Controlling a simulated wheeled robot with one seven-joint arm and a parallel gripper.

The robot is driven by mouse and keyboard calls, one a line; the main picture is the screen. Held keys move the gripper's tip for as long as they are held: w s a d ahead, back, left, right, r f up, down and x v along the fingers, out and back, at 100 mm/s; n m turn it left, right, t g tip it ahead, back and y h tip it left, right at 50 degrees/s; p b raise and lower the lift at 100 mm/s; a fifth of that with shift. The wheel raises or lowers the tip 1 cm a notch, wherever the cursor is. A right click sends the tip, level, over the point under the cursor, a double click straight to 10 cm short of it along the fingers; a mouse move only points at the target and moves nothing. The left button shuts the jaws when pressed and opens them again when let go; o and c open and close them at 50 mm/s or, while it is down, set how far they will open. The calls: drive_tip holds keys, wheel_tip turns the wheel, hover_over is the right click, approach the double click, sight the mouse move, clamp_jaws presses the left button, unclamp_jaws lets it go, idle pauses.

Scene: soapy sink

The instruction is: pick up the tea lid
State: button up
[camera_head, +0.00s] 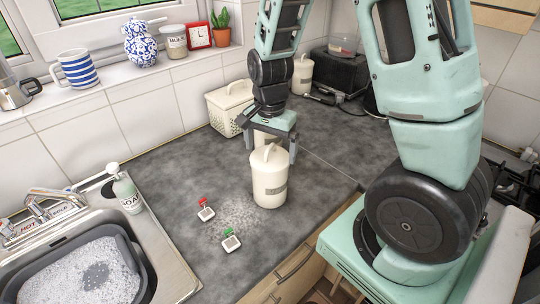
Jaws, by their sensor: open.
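From this angle I cannot tell whether the fingers touch the lid. More cream surface shows behind the fingers, partly hidden.
A cream bin (228,109) stands behind my gripper, and another cream canister (302,75) farther back. Red (205,210) and green (230,240) tagged items lie on the counter. The sink (165,250) with a grey basin and a soap bottle (127,192) is left.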

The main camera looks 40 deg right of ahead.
drive_tip(key=shift+f, duration=1)
drive_tip(key=c, duration=0.6)
drive_tip(key=shift+c, duration=0.2)
drive_tip(key=shift+r, duration=0.1)
